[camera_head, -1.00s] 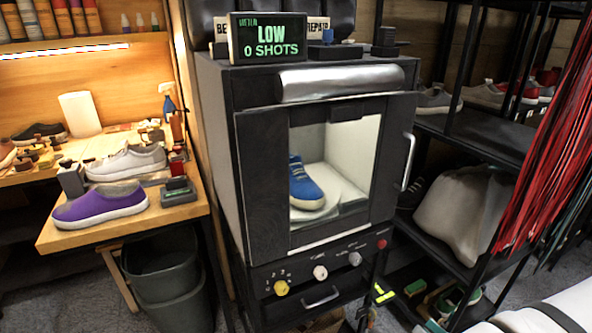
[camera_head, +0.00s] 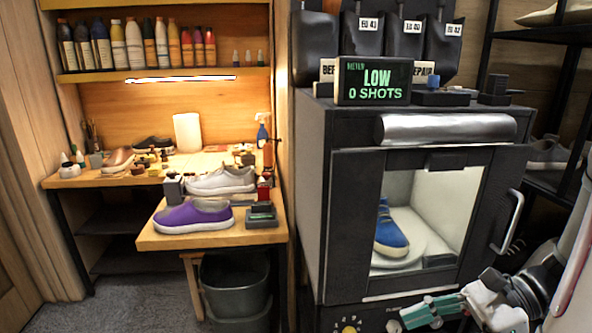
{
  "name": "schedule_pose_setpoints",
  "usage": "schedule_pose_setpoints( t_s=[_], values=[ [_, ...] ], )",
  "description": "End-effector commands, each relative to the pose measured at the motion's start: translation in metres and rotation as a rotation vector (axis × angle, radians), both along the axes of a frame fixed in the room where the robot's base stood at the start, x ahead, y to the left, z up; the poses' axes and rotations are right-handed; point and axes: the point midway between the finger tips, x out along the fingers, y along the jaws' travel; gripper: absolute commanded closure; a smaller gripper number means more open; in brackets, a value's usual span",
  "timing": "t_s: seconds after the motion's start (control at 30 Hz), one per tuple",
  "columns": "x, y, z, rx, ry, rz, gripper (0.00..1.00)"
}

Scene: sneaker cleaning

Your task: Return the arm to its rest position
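My gripper (camera_head: 432,312), with teal parts, is at the bottom right of the head view, in front of the lower front of the dark cabinet (camera_head: 340,190). My white and black arm runs from it to the right edge. The fingertips are small and partly cut off, so I cannot tell whether they are apart. I see no object clearly held in it. The cabinet door is shut, and a blue sneaker (camera_head: 391,236) stands behind its glass on a pale round plate (camera_head: 425,248).
A meter (camera_head: 375,81) on the cabinet reads "LOW 0 SHOTS". Left is a wooden bench (camera_head: 215,240) with a purple shoe (camera_head: 193,216) and a white sneaker (camera_head: 222,180). A bin (camera_head: 236,285) stands under it. Dark shelves are at right. Grey floor at lower left is clear.

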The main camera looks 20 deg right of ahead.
Motion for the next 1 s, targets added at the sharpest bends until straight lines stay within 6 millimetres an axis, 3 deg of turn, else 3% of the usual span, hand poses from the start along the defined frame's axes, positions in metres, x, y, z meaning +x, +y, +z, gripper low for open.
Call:
schedule_pose_setpoints(
  t_s=[0.2, 0.5, 0.8, 1.0],
  values=[
    [-0.003, 0.056, 0.033, -0.256, -0.092, 0.402, 0.53],
    [-0.028, 0.107, 0.062, -0.595, -0.276, 0.912, 0.53],
    [-0.054, 0.130, 0.083, -0.918, -0.522, 1.337, 0.53],
    [-0.063, 0.134, 0.092, -1.065, -0.656, 1.498, 0.53]
  ],
)
